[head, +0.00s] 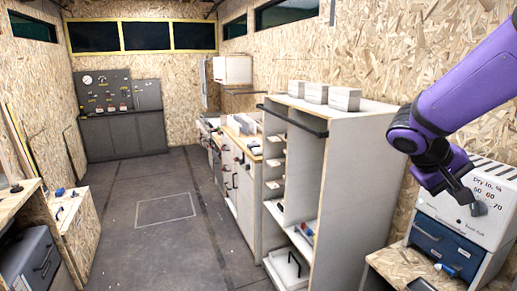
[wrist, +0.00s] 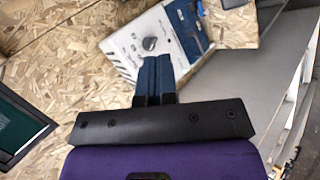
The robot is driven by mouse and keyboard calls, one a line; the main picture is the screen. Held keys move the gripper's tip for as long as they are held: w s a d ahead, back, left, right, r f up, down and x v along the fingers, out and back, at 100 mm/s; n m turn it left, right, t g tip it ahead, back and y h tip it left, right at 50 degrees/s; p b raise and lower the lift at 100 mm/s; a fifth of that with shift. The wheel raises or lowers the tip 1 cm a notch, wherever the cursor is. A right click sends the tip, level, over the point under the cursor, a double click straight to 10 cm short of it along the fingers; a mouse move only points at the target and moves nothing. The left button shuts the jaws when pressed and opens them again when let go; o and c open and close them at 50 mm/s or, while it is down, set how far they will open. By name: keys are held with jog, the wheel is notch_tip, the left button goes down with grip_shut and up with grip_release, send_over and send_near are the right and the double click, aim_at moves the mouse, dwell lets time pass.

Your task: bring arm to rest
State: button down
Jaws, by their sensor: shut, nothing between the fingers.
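My purple arm (head: 455,95) reaches in from the upper right in the head view. My gripper (head: 464,194) is at its end, in front of the white panel of a drying unit. In the wrist view my gripper (wrist: 155,62) shows two dark blue fingers pressed together with nothing between them. The grey knob (wrist: 149,43) of the unit lies just beyond the fingertips in that view. In the head view the knob (head: 479,208) is beside the gripper tip; I cannot tell how large the gap is.
The unit's blue drawer (head: 446,245) is shut, and the unit stands on a chipboard bench (head: 385,262). A tall white open cabinet (head: 345,165) with pale blocks (head: 345,98) on top stands to its left. The grey floor (head: 160,240) in the aisle is clear.

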jog(key=s+a+r+t+y, duration=0.3)
jog(key=s+a+y, duration=0.1)
jog(key=s+a, duration=0.2)
jog(key=s+a+r+n+t+y, duration=0.1)
jog(key=s+a+r+t+y, duration=0.1)
jog(key=s+a+y, duration=0.3)
jog(key=shift+s+a+r+t, duration=0.4)
jog(key=shift+s+a+r, duration=0.25)
jog(key=shift+s+a, duration=0.45)
jog(key=shift+s+d, duration=0.15)
